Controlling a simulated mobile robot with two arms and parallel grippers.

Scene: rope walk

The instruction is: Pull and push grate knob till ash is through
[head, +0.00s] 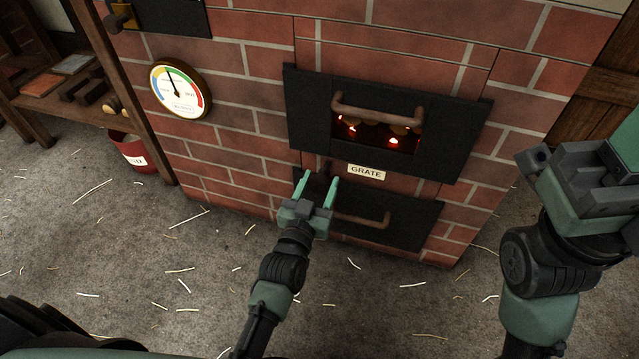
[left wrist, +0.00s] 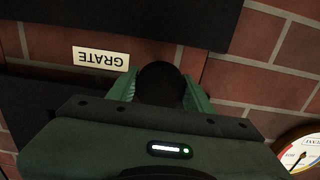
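The dark grate knob (head: 327,167) sticks out of the brick stove front, left of the white GRATE label (head: 366,172). My left gripper (head: 320,175) is open, pointing at the knob, with its green fingers apart and their tips close to it. In the left wrist view the round knob (left wrist: 160,84) shows between the two fingers; contact cannot be told. Glowing embers (head: 393,142) show through the upper door's opening. The lower black door (head: 415,218) is partly hidden by my gripper. No ash can be made out. My right gripper (head: 580,185) is raised at right; its fingers are unclear.
The upper black door (head: 310,115) has a brown bar handle (head: 375,108); the lower door has one too (head: 362,218). A round gauge (head: 180,90) is on the bricks at left. A red bucket (head: 133,155) stands by a wooden post. Straw bits litter the open floor.

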